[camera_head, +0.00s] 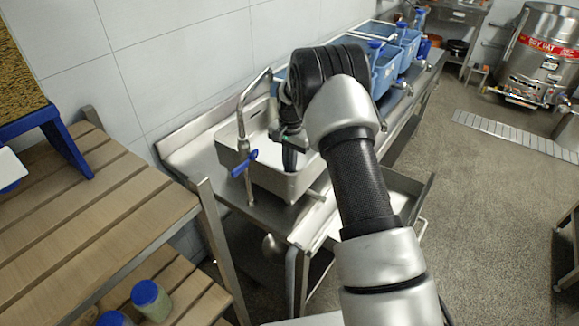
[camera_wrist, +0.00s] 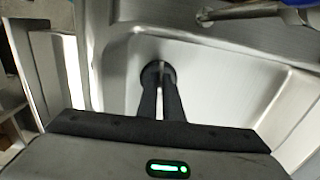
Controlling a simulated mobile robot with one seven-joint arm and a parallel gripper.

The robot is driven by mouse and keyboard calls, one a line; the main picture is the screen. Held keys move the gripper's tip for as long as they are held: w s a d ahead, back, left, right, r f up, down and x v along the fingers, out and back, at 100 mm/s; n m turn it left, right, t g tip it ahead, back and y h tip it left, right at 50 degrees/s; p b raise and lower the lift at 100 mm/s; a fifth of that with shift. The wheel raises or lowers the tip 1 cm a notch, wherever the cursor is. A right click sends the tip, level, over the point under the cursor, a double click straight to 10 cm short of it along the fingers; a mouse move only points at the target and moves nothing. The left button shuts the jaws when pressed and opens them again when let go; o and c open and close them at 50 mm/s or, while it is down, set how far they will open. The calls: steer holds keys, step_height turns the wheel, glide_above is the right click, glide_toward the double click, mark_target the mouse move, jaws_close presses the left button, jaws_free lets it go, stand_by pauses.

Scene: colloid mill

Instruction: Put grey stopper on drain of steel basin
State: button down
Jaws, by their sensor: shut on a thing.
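The steel basin (camera_head: 293,188) is set in the steel counter in the head view, and its smooth floor fills much of the wrist view (camera_wrist: 225,88). My gripper (camera_head: 290,160) reaches down into the basin. In the wrist view my two dark fingers (camera_wrist: 158,80) are close together, with a narrow gap between them. They are shut on a small dark round piece at their tips, which looks like the grey stopper (camera_wrist: 150,72). It shows against the basin floor. I cannot tell whether it touches the floor. The drain is not visible.
A tap (camera_head: 242,115) with a blue lever (camera_head: 243,164) rises at the basin's left, close to my gripper. Blue tubs (camera_head: 385,70) stand farther along the counter. A slatted wooden shelf (camera_head: 90,215) is at the left.

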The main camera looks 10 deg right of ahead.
steer(key=c, duration=2.4)
jaws_free()
steer(key=shift+f, duration=0.15)
steer(key=o, duration=0.5)
